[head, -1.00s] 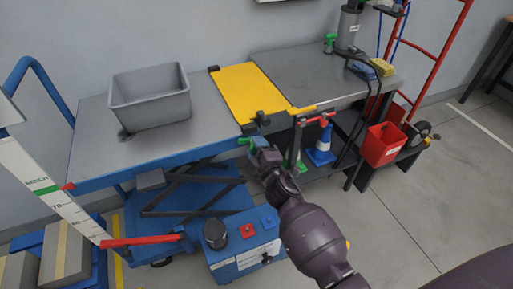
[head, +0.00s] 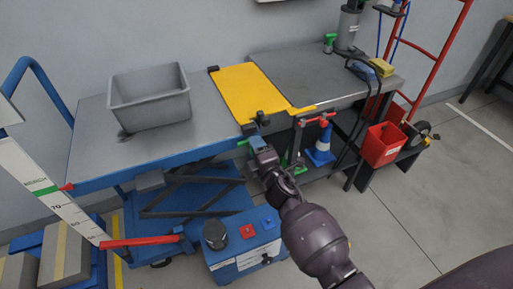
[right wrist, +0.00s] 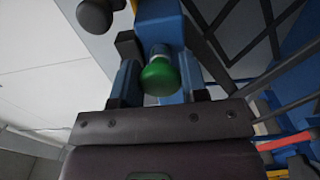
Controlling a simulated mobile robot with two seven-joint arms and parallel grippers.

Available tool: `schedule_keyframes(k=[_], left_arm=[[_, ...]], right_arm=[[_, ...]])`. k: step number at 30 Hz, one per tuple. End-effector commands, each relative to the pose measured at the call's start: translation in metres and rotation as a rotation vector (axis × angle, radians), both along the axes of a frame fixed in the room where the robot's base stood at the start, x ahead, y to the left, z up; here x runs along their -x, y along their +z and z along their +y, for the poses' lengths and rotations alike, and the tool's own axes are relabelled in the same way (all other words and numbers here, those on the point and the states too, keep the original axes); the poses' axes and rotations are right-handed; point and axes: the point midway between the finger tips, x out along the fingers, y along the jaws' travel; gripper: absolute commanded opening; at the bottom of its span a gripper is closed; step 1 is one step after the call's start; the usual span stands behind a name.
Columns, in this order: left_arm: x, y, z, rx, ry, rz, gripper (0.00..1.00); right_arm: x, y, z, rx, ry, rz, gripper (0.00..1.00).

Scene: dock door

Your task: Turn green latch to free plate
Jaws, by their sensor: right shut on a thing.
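The yellow plate (head: 250,92) lies flat across the gap between the blue lift table and the grey bench. The green latch (head: 242,143) is at the table's front edge, just below the plate's near corner, mostly hidden by my gripper in the head view. In the right wrist view its rounded green end (right wrist: 160,78) sits between my two fingers. My right gripper (head: 254,145) is shut on the green latch. It also shows in the right wrist view (right wrist: 161,84), with a finger on each side of the green end. My left gripper is not in view.
A grey bin (head: 150,98) stands on the lift table (head: 90,150). A red-handled lever (head: 311,119) and a blue cone (head: 321,148) are right of my gripper. A red bucket (head: 383,145) hangs farther right. The floor at lower right is clear.

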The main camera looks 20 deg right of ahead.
Motion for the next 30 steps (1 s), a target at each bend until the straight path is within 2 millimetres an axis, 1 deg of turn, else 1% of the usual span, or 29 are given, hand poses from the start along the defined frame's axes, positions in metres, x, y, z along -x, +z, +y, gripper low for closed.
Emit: schedule_keyframes(k=[4, 5, 6, 9, 17, 20, 25, 30], left_arm=[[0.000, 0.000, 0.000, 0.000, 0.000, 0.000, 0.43], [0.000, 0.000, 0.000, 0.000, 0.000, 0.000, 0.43], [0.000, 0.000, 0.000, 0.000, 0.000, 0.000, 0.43], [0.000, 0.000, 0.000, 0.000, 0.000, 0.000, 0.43], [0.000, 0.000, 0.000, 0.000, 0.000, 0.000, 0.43], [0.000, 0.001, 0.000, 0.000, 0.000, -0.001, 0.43], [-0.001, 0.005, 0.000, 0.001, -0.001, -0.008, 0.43], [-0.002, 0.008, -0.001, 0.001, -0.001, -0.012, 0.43]], right_arm=[[0.000, -0.001, 0.000, 0.001, -0.001, 0.002, 0.16], [0.000, -0.001, 0.000, 0.001, -0.001, 0.002, 0.45], [0.000, -0.001, 0.000, 0.001, -0.001, 0.002, 0.51], [0.000, -0.001, 0.000, 0.000, 0.000, 0.002, 0.65], [0.000, 0.000, 0.000, -0.001, 0.000, 0.001, 0.65], [0.004, 0.000, 0.000, -0.001, 0.000, 0.001, 0.65], [0.022, 0.001, -0.001, -0.002, -0.001, 0.000, 0.65], [0.051, 0.001, -0.002, -0.003, -0.002, 0.001, 0.65]])
